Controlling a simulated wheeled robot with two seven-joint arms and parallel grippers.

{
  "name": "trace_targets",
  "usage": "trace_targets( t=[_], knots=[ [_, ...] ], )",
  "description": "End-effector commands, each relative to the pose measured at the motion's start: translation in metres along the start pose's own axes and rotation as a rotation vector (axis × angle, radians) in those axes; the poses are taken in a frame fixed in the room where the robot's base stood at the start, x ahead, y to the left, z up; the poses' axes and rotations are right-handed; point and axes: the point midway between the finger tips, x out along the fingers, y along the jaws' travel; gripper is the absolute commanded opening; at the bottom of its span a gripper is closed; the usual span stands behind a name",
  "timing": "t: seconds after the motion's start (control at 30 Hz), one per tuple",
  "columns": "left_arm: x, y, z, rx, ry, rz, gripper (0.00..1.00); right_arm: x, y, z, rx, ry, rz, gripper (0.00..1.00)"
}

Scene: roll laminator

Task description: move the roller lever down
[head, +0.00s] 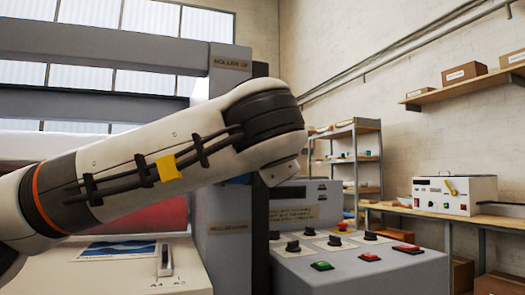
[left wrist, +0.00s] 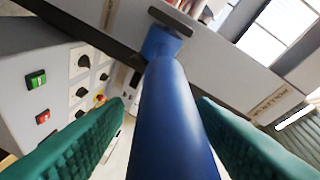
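The roller lever is a thick blue handle (left wrist: 172,115) that fills the middle of the left wrist view. Its far end joins a blue neck by a dark bracket (left wrist: 184,24). The green fingers of my left gripper (left wrist: 162,112) stand open on either side of the handle, with a narrow gap visible on the left side; contact on the right is hard to tell. In the head view my left arm hides the gripper and nearly all of the lever. My right gripper is in neither view.
The grey laminator post (head: 230,150) carries a "ROLLER UP" label (head: 231,63) above and another label (head: 228,228) lower down. A control panel (head: 340,262) with dark knobs and red and green buttons stands to the right. A bench with a white box (head: 455,194) is farther back.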

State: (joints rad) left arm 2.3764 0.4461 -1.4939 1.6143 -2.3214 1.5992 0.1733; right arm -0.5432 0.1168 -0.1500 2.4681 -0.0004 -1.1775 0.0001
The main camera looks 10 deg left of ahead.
Motion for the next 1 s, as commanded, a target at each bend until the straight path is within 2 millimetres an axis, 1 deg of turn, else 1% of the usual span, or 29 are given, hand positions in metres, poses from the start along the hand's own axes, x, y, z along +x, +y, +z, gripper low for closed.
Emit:
trace_targets(
  t=[0.17,0.27,0.37,0.6,0.7,0.83,1.0],
  knots=[
    [-0.003,-0.001,0.000,-0.003,0.001,-0.001,0.51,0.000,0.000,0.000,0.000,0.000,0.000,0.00],
    [-0.012,-0.001,-0.001,-0.003,0.003,-0.001,0.51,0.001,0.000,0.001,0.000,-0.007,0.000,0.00],
    [-0.030,-0.001,-0.001,-0.001,0.005,-0.002,0.51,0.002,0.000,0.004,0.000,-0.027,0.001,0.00],
    [-0.082,0.000,-0.001,0.000,0.004,-0.001,0.51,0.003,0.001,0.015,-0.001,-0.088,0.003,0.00],
    [-0.099,-0.001,-0.001,-0.001,0.003,-0.002,0.51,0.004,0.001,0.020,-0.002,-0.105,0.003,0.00],
    [-0.114,0.000,0.000,-0.001,0.001,-0.001,0.51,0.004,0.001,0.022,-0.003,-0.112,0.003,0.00],
    [-0.120,0.000,0.000,0.000,0.000,0.000,0.51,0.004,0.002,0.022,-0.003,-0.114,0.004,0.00]
  ],
)
